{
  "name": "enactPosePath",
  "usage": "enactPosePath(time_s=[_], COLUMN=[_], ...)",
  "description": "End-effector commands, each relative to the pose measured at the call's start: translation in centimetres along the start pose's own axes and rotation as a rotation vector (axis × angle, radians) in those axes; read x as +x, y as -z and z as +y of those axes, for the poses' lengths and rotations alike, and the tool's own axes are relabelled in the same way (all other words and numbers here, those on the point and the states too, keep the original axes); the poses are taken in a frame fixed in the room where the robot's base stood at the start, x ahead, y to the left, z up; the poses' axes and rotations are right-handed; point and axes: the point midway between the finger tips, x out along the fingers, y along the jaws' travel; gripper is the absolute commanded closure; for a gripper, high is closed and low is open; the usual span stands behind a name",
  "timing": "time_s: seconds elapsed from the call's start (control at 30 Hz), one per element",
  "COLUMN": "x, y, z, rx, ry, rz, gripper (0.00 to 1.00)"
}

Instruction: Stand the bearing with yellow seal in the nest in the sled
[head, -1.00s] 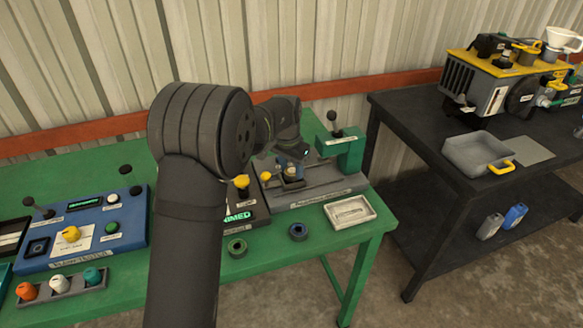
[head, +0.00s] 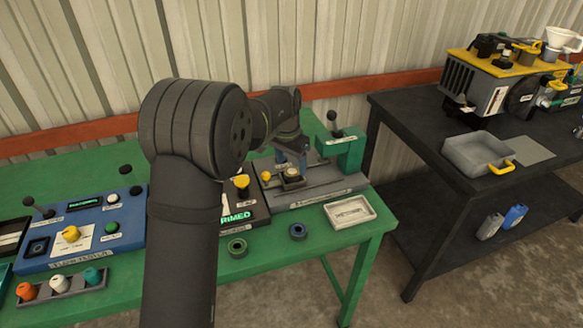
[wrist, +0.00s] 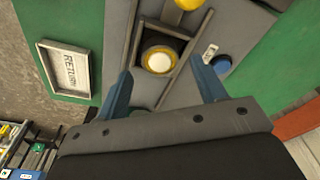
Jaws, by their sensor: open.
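The bearing with yellow seal (wrist: 158,60) shows in the wrist view as a yellow ring around a pale centre. It sits in the square nest between the rails of the grey sled (wrist: 168,28). In the head view the bearing (head: 291,176) is small and its seat is hard to make out. My gripper (wrist: 164,84) is open, its blue fingers apart and empty. It is above the sled, with the bearing just beyond the fingertips in the wrist view. The gripper also shows in the head view (head: 292,157), partly hidden by my wrist.
A green-ringed bearing (head: 237,248) and a blue-ringed one (head: 298,231) lie on the green table. A RETURN tray (head: 372,217) is at right front. A green press with a black lever (head: 342,150) stands at the sled's right. A yellow knob (wrist: 188,3) is close to the nest.

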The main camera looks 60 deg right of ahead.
Motion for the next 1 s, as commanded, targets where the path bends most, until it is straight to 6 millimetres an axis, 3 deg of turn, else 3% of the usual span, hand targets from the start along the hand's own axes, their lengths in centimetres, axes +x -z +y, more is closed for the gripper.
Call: enactPosePath(time_s=[0.2, 0.43, 0.63, 1.0], x=[-5.1, -8.6, -9.6, -9.2], y=[0.1, 0.0, 0.0, 0.0], z=[-0.1, 0.0, 0.0, 0.0], rx=[0.0, 0.0, 0.0, 0.0], ry=[0.002, 0.001, 0.0, -0.001], rz=[0.003, 0.001, 0.001, -0.001], gripper=[0.36, 0.36, 0.36, 0.36])
